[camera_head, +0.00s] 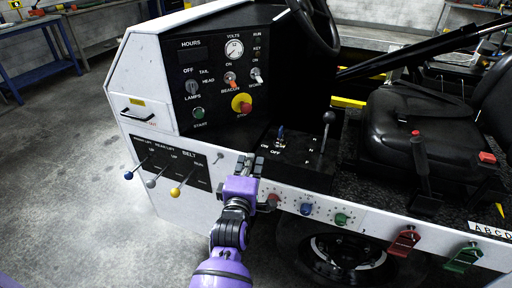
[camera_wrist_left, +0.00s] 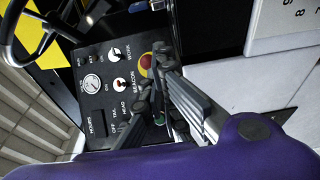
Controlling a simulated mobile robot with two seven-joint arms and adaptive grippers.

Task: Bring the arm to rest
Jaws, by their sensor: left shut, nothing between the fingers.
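My left arm, purple with dark joints, reaches up from the bottom middle of the head view. Its left gripper (camera_head: 247,162) is shut and empty. It hangs in front of the loader's white side panel, between the lever panel (camera_head: 172,164) and the black box with the on/off switch (camera_head: 297,158). I cannot tell whether it touches the panel. In the left wrist view the gripper fingers (camera_wrist_left: 158,88) are close together, with the dial panel (camera_wrist_left: 95,95) behind them. My right gripper is not in view.
Blue, grey and yellow levers (camera_head: 175,191) stick out left of the gripper. Small coloured knobs (camera_head: 307,208) line the edge to its right. A steering wheel (camera_head: 315,20), a black seat (camera_head: 420,125), and red and green pedal-like handles (camera_head: 404,242) lie farther right. The floor (camera_head: 70,200) at left is clear.

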